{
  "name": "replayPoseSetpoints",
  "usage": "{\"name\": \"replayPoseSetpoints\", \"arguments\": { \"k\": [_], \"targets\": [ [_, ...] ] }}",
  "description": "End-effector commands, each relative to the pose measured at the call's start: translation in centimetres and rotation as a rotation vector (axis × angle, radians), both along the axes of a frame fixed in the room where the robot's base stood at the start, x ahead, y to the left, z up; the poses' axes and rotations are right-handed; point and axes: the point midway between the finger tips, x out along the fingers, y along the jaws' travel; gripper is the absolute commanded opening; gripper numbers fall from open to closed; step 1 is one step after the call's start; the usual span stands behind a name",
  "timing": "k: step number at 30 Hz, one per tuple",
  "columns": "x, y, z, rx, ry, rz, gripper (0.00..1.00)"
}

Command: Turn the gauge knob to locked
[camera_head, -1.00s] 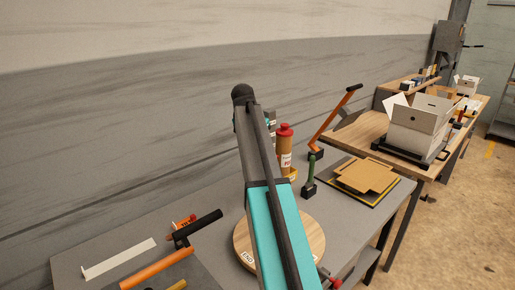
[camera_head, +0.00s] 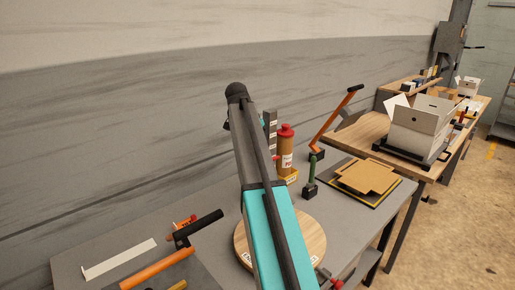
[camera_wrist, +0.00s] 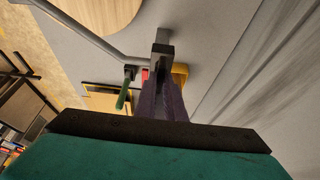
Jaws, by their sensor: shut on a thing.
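A dark grey upright post with white labels (camera_head: 270,122) stands behind my arm, to the left of the red-capped bottle. In the wrist view, what looks like the same dark post (camera_wrist: 161,40) rises just past my fingertips. My gripper (camera_wrist: 162,84) shows there as dark purple fingers, shut at the post. The gauge knob is not clearly visible; the fingers cover the spot where they grip, and I take the held thing to be the knob. Its setting cannot be read. My arm hides the gripper in the head view.
The red-capped bottle (camera_head: 286,150) on a yellow base and a green handle (camera_head: 311,176) stand close by. A round wooden board (camera_head: 310,236) lies in front. An orange lever (camera_head: 333,122) leans behind. An orange-handled tool (camera_head: 158,268) and a white strip (camera_head: 120,259) lie left.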

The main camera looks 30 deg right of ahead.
Motion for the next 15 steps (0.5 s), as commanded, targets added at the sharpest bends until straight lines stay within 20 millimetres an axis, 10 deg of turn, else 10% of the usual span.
{"name": "replayPoseSetpoints", "arguments": {
  "k": [15],
  "targets": [
    [0.0,0.08,0.3,-0.001,0.0,0.0,0.17]
  ]
}}
